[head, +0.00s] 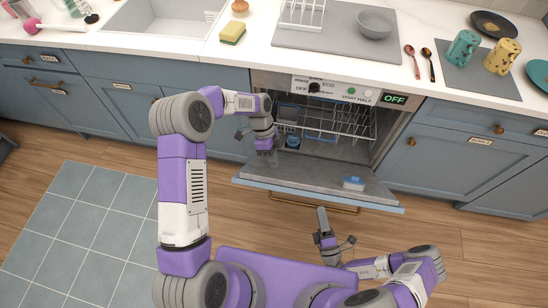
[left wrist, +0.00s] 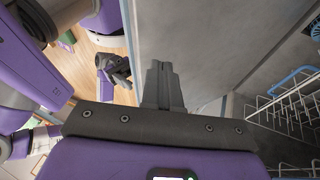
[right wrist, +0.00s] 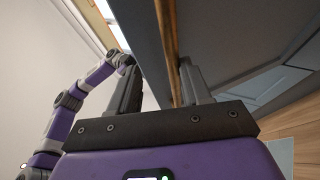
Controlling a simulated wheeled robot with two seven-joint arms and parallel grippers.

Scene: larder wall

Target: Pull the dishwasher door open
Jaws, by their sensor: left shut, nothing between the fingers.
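The dishwasher door (head: 310,178) is lowered, close to flat, with its grey inner face upward and the racks visible behind it. Its brass handle (head: 290,202) runs along the front edge. My left gripper (head: 270,158) is shut and empty over the left part of the inner face; in the left wrist view its fingers (left wrist: 163,82) are together in front of that grey face (left wrist: 200,45). My right gripper (head: 321,212) is at the handle. In the right wrist view its fingers (right wrist: 162,92) are apart, with the brass bar (right wrist: 168,45) in the gap; I cannot tell whether they touch it.
The dish rack (head: 345,122) is inside the dishwasher. A control panel (head: 345,91) reads OFF. A blue-lidded dispenser (head: 352,183) sits on the door. The counter above holds a sponge (head: 232,33), a bowl (head: 375,24) and cups. Wooden floor (head: 470,245) is clear at right.

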